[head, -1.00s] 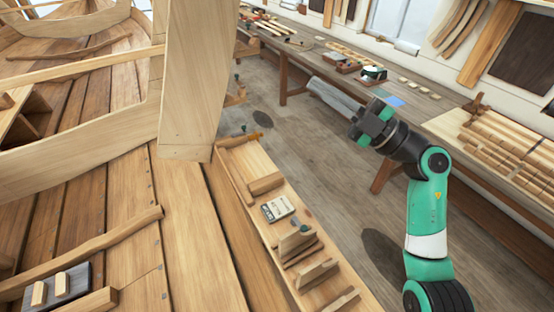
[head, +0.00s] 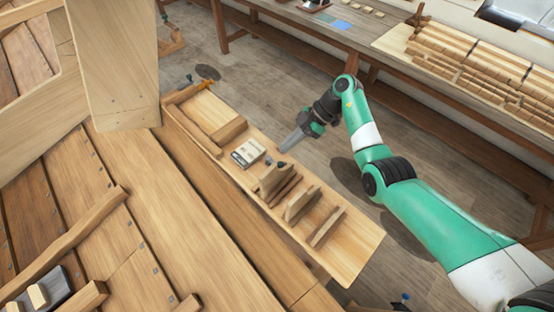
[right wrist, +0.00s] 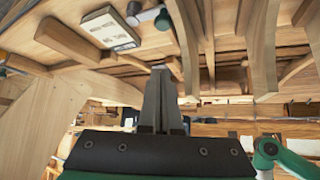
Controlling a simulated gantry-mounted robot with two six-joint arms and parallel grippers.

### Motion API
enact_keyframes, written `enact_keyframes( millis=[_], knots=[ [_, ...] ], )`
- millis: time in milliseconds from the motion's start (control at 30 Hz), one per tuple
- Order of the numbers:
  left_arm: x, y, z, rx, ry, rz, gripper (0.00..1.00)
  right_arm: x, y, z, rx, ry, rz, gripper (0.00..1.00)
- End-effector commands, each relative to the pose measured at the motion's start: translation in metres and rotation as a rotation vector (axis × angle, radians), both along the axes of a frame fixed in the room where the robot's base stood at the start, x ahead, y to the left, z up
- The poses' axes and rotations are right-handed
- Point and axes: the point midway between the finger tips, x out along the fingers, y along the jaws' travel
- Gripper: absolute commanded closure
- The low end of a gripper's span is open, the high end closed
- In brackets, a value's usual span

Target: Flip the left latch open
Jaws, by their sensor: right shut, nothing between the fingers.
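No part can be identified for sure as the left latch. A small pale box with dark markings (head: 248,153) lies on a long wooden tray (head: 358,258), and it also shows at the top of the right wrist view (right wrist: 110,28). A dark block with two pale wooden pieces (head: 40,293) is at the lower left, cut by the frame edge. My right gripper (head: 284,150) is shut and empty, its narrow fingers pointing toward the tray's right edge near the box. In the right wrist view its fingertips (right wrist: 161,70) are together below the box. My left gripper is out of view.
Several upright wooden pieces (head: 300,203) stand on the tray, with small dark knobs near the box. A wooden post (head: 115,65) and hull planks (head: 70,200) fill the left. A workbench with stacked wood (head: 470,60) runs along the back; open floor lies between.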

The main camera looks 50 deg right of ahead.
Motion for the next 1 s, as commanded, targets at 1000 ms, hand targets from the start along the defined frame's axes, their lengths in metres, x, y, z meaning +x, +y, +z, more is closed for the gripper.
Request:
enact_keyframes(
  millis=[1000],
  knots=[
    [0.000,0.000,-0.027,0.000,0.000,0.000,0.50,0.014,0.024,-0.080,-0.001,-0.003,0.002,1.00]
  ],
)
